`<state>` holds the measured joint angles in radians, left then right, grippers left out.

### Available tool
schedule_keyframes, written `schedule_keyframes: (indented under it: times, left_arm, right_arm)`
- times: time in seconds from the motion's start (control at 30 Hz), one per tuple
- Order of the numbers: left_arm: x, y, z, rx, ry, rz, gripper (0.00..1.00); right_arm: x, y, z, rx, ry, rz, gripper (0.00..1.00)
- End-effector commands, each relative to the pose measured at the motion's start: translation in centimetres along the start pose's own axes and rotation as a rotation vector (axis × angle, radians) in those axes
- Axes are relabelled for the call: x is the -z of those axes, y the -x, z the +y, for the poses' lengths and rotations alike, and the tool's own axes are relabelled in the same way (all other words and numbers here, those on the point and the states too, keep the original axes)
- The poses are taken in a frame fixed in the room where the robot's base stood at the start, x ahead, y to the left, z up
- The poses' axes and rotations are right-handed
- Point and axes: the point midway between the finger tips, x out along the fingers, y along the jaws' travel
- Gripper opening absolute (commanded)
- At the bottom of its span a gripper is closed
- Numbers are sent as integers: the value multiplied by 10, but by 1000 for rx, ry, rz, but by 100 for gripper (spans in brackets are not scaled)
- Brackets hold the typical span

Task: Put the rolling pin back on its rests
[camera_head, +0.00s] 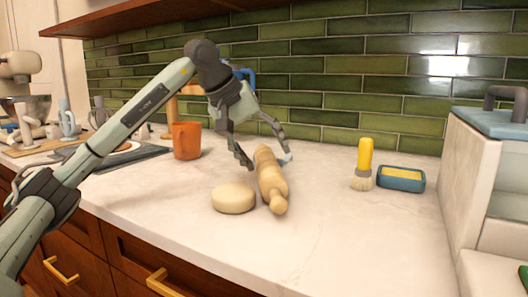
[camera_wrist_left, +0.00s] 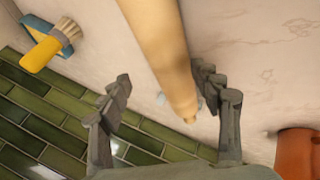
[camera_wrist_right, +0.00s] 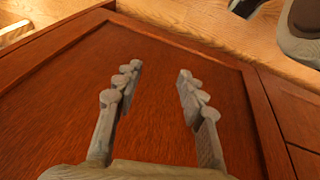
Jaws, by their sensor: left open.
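The wooden rolling pin (camera_head: 271,182) is on the pale counter, its near handle pointing toward the front. In the left wrist view the rolling pin (camera_wrist_left: 160,45) runs between the spread fingers. My left gripper (camera_head: 266,157) is open above and around its far part, with a finger on either side. A small pale-blue piece (camera_head: 286,159) shows beside the pin's far end, mostly hidden; it may be a rest, but I cannot tell. No other rest is clearly visible. My right gripper (camera_wrist_right: 159,70) is open and empty, facing a red-brown cabinet panel.
A round dough-coloured lump (camera_head: 233,198) sits close left of the pin. An orange mug (camera_head: 186,141) stands farther left. A yellow-handled brush (camera_head: 364,163) and a blue dish with a yellow sponge (camera_head: 401,181) are right. The counter between pin and brush is clear.

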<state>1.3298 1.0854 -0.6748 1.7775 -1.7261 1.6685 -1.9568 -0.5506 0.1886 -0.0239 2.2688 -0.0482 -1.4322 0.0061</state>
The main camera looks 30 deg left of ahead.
Motion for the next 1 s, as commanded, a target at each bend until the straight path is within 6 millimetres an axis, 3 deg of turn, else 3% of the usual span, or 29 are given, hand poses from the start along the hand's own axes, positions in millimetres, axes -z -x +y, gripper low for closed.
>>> schedule_keyframes:
  times: [0.17, 0.27, 0.7, 1.0]
  left_arm:
    - [2, 5, 3, -1, 0, 0, 64]
    - [4, 16, 4, -2, 1, 2, 64]
    - [4, 107, 5, -2, 1, 2, 64]
    - [3, 126, 4, 1, 1, 0, 64]
  right_arm:
    - [1, 1, 0, 1, 0, 0, 40]
    - [2, -12, -2, 7, -5, -1, 40]
    - [1, -23, -4, 15, -2, -5, 40]
    - [-2, -32, -6, 19, 0, -11, 40]
